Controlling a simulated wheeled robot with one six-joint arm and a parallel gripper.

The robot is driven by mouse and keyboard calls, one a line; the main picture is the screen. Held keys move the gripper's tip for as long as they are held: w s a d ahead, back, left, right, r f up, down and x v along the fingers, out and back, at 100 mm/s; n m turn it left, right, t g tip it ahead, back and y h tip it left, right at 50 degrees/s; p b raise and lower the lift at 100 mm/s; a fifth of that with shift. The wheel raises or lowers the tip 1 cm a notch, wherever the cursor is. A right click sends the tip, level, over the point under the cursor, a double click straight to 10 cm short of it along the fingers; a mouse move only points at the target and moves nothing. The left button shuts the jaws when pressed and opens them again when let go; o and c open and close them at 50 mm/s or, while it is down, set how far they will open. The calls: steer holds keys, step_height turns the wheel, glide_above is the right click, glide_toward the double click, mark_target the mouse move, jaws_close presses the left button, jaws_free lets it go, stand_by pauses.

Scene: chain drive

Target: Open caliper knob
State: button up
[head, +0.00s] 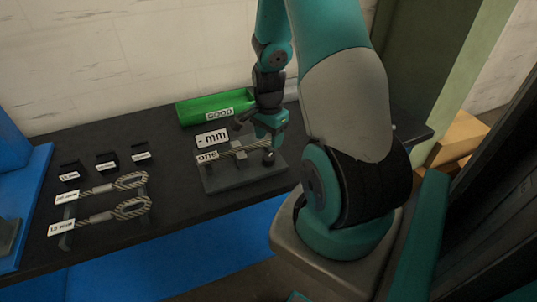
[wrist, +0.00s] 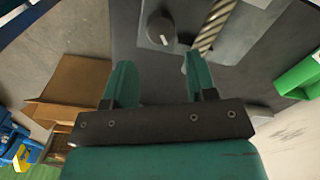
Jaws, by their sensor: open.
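The dark round knob (wrist: 160,27) with a pale mark on its face shows between and beyond the fingertips in the wrist view. In the head view the knob (head: 268,157) sits at the right end of the grey caliper fixture (head: 240,178). A twisted rope piece (wrist: 214,27) lies beside the knob. My gripper (wrist: 158,70) is open, its two teal fingers apart with nothing between them. In the head view my gripper (head: 270,128) is over the right end of the fixture. Whether a finger touches the knob cannot be told.
A green bin (head: 203,106) marked GOOD stands behind the fixture, near a "- mm" display (head: 212,139). Two labelled looped ropes (head: 105,212) and several small black blocks (head: 106,161) are at the left of the dark bench (head: 170,200).

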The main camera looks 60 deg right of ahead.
mark_target(269, 157)
step_height(269, 157, down, 8)
steer(key=shift+w+r+p, duration=0.1)
steer(key=shift+r+p, duration=0.05)
steer(key=shift+p, duration=0.35)
steer(key=shift+c, duration=0.3)
steer(key=c, duration=0.6)
